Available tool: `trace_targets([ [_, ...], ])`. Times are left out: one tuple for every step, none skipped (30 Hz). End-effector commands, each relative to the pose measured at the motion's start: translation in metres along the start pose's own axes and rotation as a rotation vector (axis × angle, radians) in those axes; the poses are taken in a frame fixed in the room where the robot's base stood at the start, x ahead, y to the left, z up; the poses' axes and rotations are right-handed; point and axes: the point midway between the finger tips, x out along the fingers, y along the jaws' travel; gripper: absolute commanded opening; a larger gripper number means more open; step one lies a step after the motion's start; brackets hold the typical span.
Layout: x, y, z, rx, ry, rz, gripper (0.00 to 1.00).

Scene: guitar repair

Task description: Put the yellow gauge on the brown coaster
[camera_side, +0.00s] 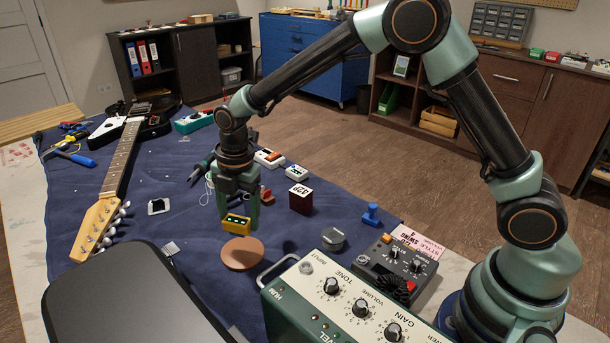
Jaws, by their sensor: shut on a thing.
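The yellow gauge (236,224) is a small yellow block with a dark face. My gripper (239,212) is shut on it and points down. The gauge shows just behind and above the brown coaster (243,254), a flat round disc on the blue cloth. The gauge's lower edge appears close to the coaster's far rim in the picture. I cannot tell how high the gauge is above the coaster. The coaster's top is bare.
A green amplifier (340,300) and a black pedal (398,262) stand right of the coaster. A dark red box (300,198) and a grey metal tin (333,239) are nearby. A guitar (121,165) lies at left. A black case (120,300) fills the front left.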

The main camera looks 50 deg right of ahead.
Motion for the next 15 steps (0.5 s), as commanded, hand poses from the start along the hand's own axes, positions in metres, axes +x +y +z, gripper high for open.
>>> trace_targets([
  [0.006,0.0,0.0,0.0,0.0,-0.001,0.0],
  [0.008,0.0,0.0,0.0,0.0,0.0,0.0],
  [0.01,0.0,0.0,0.0,0.0,0.001,0.0],
  [0.012,-0.001,0.0,0.0,0.0,0.0,0.0],
  [0.014,-0.001,0.0,0.0,0.0,0.0,0.0],
  [0.018,-0.001,0.0,0.0,0.0,-0.001,0.0],
  [0.021,-0.002,0.0,0.0,0.0,-0.001,0.0],
  [0.026,-0.002,0.0,0.0,0.0,-0.002,0.0],
  [0.032,-0.003,0.0,0.0,0.0,-0.003,0.0],
  [0.037,-0.003,0.0,0.0,0.0,-0.002,0.0],
  [0.041,-0.004,-0.001,0.0,0.0,-0.002,0.0],
  [0.046,-0.004,-0.001,0.0,0.0,-0.002,0.0],
  [0.049,-0.004,-0.001,0.0,0.0,-0.001,0.0],
  [0.051,-0.004,-0.001,0.0,0.0,0.0,0.0],
  [0.053,-0.004,-0.001,0.0,0.0,0.0,0.0],
])
